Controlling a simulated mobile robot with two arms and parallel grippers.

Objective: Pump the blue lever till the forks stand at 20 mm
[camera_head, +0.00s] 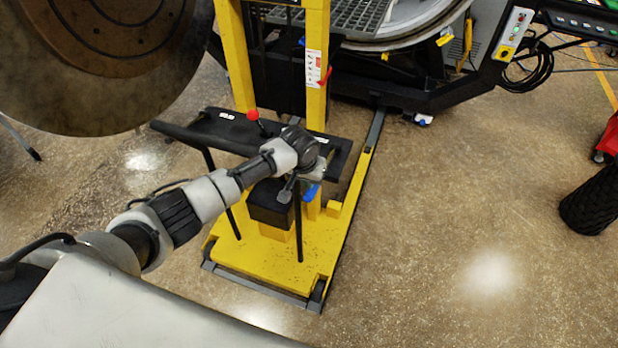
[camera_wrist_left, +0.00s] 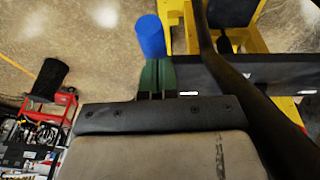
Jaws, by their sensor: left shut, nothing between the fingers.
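The blue lever's grip (camera_head: 311,192) shows low on the yellow pallet stacker (camera_head: 255,262), just below my left gripper (camera_head: 314,174). In the left wrist view the blue grip (camera_wrist_left: 150,36) is a short cylinder just beyond the green fingertips of my left gripper (camera_wrist_left: 158,62). The fingers are shut with nothing between them. The grip overlaps the fingertips there, and I cannot tell whether they touch. A white scale (camera_head: 313,68) with a red pointer (camera_head: 325,77) is on the right mast post; its numbers are too small to read. The forks cannot be made out. My right gripper is not in view.
A red-knobbed lever (camera_head: 253,115) rises from the stacker's black crossbar (camera_head: 215,130). A large round disc (camera_head: 100,70) fills the upper left. The furnace's black frame (camera_head: 440,85) stands behind. The floor right of the stacker is clear, with a black wheel (camera_head: 592,200) farther right.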

